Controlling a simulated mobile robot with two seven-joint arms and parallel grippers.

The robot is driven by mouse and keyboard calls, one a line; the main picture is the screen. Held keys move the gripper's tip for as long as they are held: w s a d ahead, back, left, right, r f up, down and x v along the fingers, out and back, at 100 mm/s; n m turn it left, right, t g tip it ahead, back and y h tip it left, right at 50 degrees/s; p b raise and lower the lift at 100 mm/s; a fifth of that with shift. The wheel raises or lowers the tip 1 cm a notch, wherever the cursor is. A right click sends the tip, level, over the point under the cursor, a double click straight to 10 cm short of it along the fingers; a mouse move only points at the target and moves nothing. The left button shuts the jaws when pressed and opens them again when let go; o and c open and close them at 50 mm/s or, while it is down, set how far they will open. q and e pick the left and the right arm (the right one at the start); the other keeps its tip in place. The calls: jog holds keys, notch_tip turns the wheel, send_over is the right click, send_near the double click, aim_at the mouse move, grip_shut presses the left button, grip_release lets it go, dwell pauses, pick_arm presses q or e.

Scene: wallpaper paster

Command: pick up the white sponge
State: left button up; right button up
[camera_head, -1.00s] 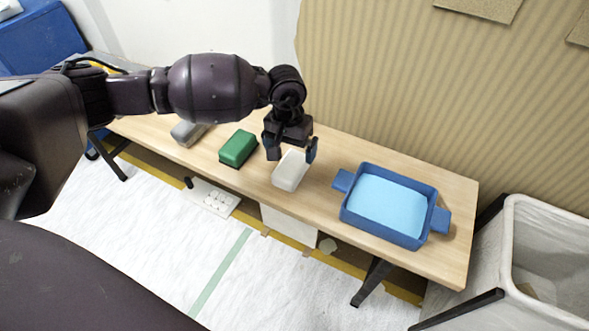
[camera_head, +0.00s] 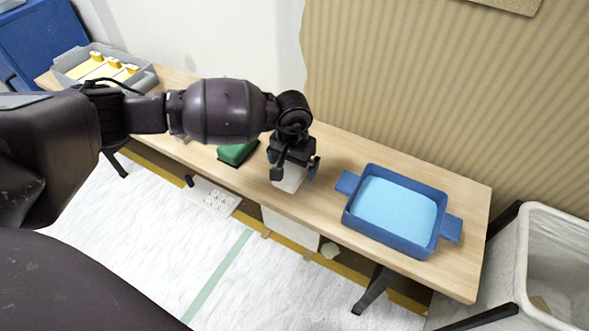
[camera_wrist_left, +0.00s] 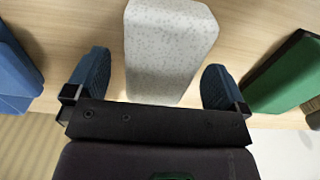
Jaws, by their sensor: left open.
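The white sponge (camera_head: 290,180) lies on the wooden bench, partly hidden under my left gripper in the head view. In the left wrist view the sponge (camera_wrist_left: 168,50) is a pale speckled block between the two blue finger pads. My left gripper (camera_head: 294,172) is open and points down over the sponge. In the left wrist view the gripper (camera_wrist_left: 158,82) has a finger on each side of the sponge, with a visible gap on both sides. Whether the fingertips reach down beside it is hard to tell. My right gripper is not in view.
A green block (camera_head: 238,153) lies left of the sponge, partly hidden by my arm. A blue tray (camera_head: 439,215) with light blue liquid stands to the right on the bench (camera_head: 465,272). A grey tray (camera_head: 140,82) is at the far left. A lined bin (camera_head: 560,225) stands at the right.

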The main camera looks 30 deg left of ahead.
pick_arm(q)
notch_tip(320, 180, down, 2)
jog(key=shift+f, duration=0.25)
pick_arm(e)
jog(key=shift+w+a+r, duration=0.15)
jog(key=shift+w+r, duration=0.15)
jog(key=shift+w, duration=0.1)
pick_arm(q)
jog(key=shift+c, duration=0.3)
jog(key=c, duration=0.9)
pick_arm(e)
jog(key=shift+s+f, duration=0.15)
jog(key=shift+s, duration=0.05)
pick_arm(q)
jog(key=shift+r, duration=0.25)
jog(key=shift+c, duration=0.2)
